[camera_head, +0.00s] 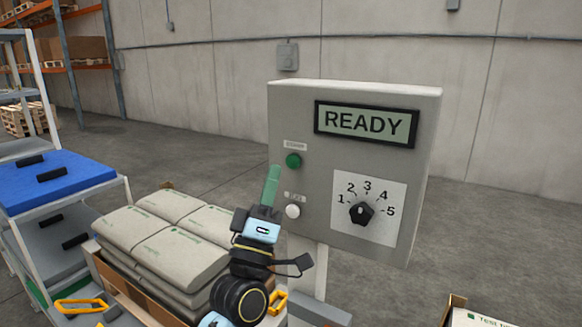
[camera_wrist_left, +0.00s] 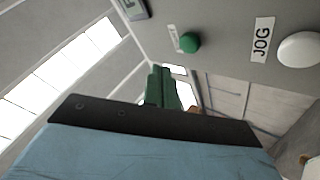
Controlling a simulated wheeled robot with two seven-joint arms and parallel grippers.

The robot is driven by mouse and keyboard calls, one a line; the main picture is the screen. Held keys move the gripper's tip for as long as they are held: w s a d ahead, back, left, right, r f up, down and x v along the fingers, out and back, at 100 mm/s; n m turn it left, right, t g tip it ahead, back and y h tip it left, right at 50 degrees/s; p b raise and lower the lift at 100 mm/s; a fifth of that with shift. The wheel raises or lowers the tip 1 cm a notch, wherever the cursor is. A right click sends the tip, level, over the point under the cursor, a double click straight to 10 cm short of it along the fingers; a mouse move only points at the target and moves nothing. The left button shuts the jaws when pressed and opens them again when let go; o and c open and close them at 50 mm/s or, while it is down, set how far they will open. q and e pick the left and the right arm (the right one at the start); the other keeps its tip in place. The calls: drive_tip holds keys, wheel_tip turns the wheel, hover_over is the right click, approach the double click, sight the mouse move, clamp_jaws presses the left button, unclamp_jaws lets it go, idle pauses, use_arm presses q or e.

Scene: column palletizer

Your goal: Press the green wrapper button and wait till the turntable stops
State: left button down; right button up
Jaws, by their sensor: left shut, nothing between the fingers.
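The grey control box (camera_head: 300,240) stands on a post, and its display (camera_head: 366,123) reads READY. The round green button (camera_head: 293,161) sits on its front at left, under a small label; it also shows in the left wrist view (camera_wrist_left: 189,42). My left gripper (camera_head: 272,170) is shut and empty, its green fingers pointing up, just left of and below the green button in the head view. In the left wrist view the closed fingers (camera_wrist_left: 160,80) show apart from the button. The turntable and my right gripper are not in view.
A white JOG button (camera_head: 292,211) sits below the green one, beside a numbered dial (camera_head: 362,213). Stacked grey sacks (camera_head: 170,245) lie at lower left, near a rack with a blue tray (camera_head: 60,178). A carton (camera_head: 470,315) is at bottom right.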

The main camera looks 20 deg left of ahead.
sight(293, 162)
use_arm(q)
drive_tip(key=w, duration=0.2)
drive_tip(key=shift+w+d, duration=0.25)
drive_tip(key=shift+w, duration=0.1)
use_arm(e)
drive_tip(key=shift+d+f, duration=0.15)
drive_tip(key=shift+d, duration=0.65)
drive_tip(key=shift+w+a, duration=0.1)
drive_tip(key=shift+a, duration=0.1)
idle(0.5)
use_arm(q)
drive_tip(key=shift+w, duration=0.1)
drive_tip(key=shift+w, duration=0.35)
